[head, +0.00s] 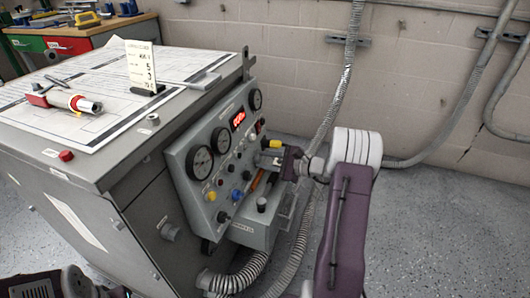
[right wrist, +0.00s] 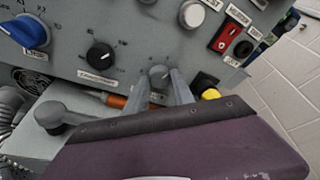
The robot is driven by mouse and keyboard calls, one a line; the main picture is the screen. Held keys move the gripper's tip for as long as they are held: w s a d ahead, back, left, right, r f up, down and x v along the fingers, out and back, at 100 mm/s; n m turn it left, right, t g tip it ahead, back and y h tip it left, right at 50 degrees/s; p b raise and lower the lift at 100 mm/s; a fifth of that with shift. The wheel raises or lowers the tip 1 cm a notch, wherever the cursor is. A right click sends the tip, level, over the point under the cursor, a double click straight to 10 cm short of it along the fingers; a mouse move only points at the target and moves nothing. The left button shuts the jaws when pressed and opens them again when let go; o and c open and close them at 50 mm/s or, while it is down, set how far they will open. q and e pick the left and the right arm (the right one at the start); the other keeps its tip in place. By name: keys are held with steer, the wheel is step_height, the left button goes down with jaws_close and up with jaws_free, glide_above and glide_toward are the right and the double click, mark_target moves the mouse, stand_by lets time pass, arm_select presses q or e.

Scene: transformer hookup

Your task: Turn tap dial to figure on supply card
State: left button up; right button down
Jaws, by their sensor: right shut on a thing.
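The supply card (head: 140,66) stands upright on top of the grey cabinet; a 5 and a 3 seem readable, and the rest is too small to be sure. The control panel (head: 177,160) is on the cabinet's sloped front. My right gripper (head: 276,160) is at the panel's right side. In the right wrist view my right gripper (right wrist: 168,82) is shut around a small grey dial (right wrist: 158,72) with marks around it. The fingers hide part of the dial and its scale. I cannot read its label or setting. My left gripper is not seen.
A black knob (right wrist: 101,56) and a blue knob (right wrist: 26,32) sit left of the grey dial; a yellow part (right wrist: 210,93) is close on its right. A grey box (head: 261,215) with an orange-handled tool (head: 258,180) sits below. A red-handled tool (head: 62,99) lies on top.

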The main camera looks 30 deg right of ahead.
steer(key=m+p, duration=0.2)
steer(key=p, duration=0.1)
steer(key=m+g+p, duration=0.1)
steer(key=m+p, duration=0.1)
steer(key=p, duration=0.2)
steer(key=m+p, duration=0.3)
steer(key=p, duration=0.1)
steer(key=shift+w+r+g+y, duration=0.1)
steer(key=shift+r+g+y, duration=0.2)
steer(key=shift+r+y, duration=0.1)
steer(key=m+p, duration=0.2)
steer(key=m, duration=0.1)
steer(key=shift+d+f+g+y+p, duration=0.1)
steer(key=shift+f+g+y+p, duration=0.05)
steer(key=shift+g+y+p, duration=0.2)
steer(key=shift+f+m, duration=0.1)
steer(key=shift+m, duration=0.7)
steer(key=shift+w+d+m+g+y+p, duration=0.1)
steer(key=shift+m+g+y+p, duration=0.25)
steer(key=shift+m, duration=0.95)
steer(key=c, duration=1.1)
jaws_free()
